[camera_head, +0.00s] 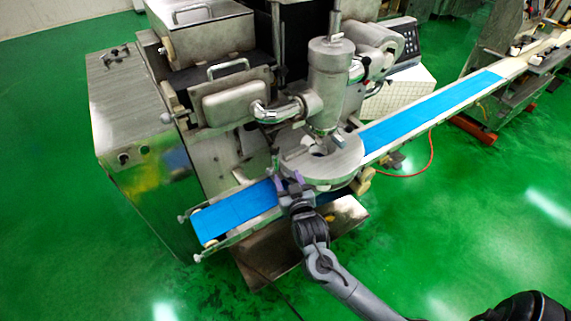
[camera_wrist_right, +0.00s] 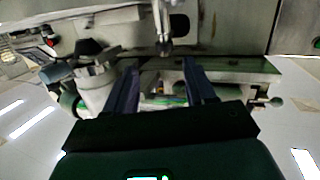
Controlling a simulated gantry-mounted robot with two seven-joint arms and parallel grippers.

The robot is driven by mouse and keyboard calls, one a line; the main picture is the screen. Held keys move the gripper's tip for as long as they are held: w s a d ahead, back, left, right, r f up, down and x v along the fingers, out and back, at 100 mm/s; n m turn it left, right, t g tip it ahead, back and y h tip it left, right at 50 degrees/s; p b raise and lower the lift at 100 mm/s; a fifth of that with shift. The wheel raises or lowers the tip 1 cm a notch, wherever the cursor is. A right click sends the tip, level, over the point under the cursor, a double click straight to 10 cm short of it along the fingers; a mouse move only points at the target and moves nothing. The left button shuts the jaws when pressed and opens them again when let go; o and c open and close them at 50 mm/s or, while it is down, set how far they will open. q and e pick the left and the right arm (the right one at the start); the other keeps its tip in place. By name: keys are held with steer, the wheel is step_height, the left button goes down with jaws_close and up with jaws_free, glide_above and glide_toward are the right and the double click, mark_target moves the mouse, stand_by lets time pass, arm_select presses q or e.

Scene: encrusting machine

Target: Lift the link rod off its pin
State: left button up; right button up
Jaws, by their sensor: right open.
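My right gripper (camera_head: 289,181) is at the near side of the encrusting machine, beside the blue conveyor belt and the round metal plate (camera_head: 322,163). Its two dark fingers are apart with nothing held between them; they also show in the right wrist view (camera_wrist_right: 162,68). A slim metal rod (camera_wrist_right: 162,20), which looks like the link rod, stands upright just beyond the fingertips in that view. Its lower end is near the gap between them, apart from both fingers. I cannot make out the pin clearly. My left gripper is not in view.
The blue belt (camera_head: 235,210) runs from lower left to upper right past the plate. A vertical metal cylinder (camera_head: 331,80) stands above the plate. A metal tray (camera_head: 272,250) is below the belt. The green floor (camera_head: 470,220) at the right is mostly clear.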

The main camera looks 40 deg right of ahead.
mark_target(276, 156)
steer(key=shift+m+t+h, duration=0.4)
steer(key=shift+t+h, duration=0.1)
steer(key=shift+t, duration=0.1)
steer(key=b+x, duration=0.3)
steer(key=x, duration=0.2)
steer(key=f+b+x, duration=0.1)
steer(key=b+x, duration=0.2)
steer(key=x, duration=0.1)
steer(key=b+x, duration=0.3)
steer(key=x, duration=0.2)
steer(key=shift+w+a+f, duration=0.2)
steer(key=shift+w+f, duration=0.2)
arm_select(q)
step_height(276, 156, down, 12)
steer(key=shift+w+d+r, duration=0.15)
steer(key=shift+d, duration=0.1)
arm_select(e)
steer(key=shift+w+d, duration=0.2)
steer(key=shift+w, duration=0.2)
steer(key=shift+c, duration=0.5)
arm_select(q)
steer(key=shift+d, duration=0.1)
arm_select(e)
jaws_close()
